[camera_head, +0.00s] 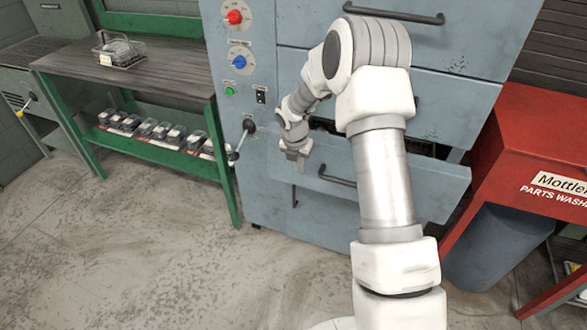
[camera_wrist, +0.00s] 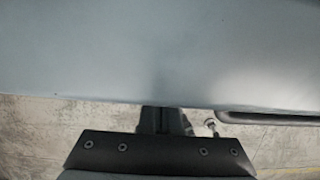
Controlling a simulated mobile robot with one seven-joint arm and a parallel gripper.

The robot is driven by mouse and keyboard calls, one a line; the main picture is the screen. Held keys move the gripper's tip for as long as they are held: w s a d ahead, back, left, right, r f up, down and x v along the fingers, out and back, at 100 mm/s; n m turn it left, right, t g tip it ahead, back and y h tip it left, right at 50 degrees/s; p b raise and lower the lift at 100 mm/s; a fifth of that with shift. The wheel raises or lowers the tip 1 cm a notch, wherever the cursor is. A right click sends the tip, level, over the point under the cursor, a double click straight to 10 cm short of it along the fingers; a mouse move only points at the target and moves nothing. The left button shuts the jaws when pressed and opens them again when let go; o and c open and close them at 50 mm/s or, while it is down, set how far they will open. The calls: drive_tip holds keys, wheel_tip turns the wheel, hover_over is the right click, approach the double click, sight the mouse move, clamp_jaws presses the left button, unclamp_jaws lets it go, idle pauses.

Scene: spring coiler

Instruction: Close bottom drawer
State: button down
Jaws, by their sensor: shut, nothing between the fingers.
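The bottom drawer (camera_head: 436,191) of the blue-grey cabinet stands partly open, with a dark gap above its front panel. Its dark bar handle (camera_head: 337,176) is on the front, and the handle also shows at the right of the wrist view (camera_wrist: 265,118). My gripper (camera_head: 293,160) is at the left end of the drawer front, left of the handle. In the wrist view, the drawer's plain face (camera_wrist: 150,55) fills the upper half, and my shut, empty gripper (camera_wrist: 163,112) reaches its edge. I cannot tell whether the fingertips touch it.
The upper cabinet drawers (camera_head: 440,110) look closed. A control panel with red (camera_head: 234,17) and blue (camera_head: 239,62) knobs and a black lever (camera_head: 241,138) is at left. A green workbench (camera_head: 160,72) stands farther left. A red parts washer (camera_head: 535,135) is close at right. Floor at left front is clear.

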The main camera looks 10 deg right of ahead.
drive_tip(key=shift+w+d, duration=0.5)
drive_tip(key=shift+w, duration=0.3)
drive_tip(key=shift+s+a, duration=0.1)
drive_tip(key=shift+a, duration=0.05)
